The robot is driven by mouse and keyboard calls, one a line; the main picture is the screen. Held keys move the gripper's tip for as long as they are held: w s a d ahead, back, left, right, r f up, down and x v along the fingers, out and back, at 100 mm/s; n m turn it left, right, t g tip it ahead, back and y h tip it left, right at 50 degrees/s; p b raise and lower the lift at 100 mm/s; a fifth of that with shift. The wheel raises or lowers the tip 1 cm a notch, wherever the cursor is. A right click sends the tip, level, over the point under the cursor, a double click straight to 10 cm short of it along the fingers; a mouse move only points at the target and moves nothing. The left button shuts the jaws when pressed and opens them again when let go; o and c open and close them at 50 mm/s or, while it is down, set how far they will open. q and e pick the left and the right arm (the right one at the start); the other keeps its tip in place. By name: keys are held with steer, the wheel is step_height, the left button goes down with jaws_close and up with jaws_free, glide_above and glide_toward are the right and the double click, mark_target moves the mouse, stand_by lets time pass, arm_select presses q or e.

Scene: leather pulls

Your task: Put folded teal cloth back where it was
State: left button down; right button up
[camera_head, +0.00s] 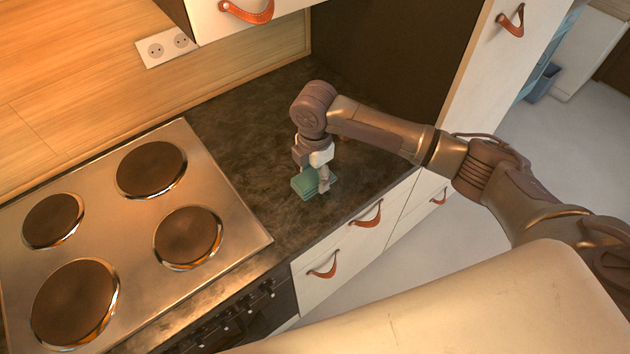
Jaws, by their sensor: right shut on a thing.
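The folded teal cloth (303,184) is a small block at the dark worktop, right of the hob. My right gripper (323,184) points down and is shut on the cloth, with a finger in front of its right part. The cloth is low over the worktop; I cannot tell whether it touches the surface. My left gripper is not in view.
A steel hob (222,215) with several dark plates fills the left. The dark worktop (240,120) is clear around the cloth. White drawers (340,243) with leather pulls are below its front edge. A dark tall panel (395,60) stands behind my right arm.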

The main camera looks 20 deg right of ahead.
mark_target(315, 185)
step_height(315, 185, down, 4)
steer(key=shift+d+r+p, duration=0.1)
steer(key=shift+r+p, duration=0.15)
steer(key=shift+p, duration=0.25)
steer(key=shift+f, duration=0.15)
steer(key=o, duration=1)
step_height(315, 185, up, 12)
steer(key=shift+r+b, duration=0.1)
steer(key=shift+b, duration=1)
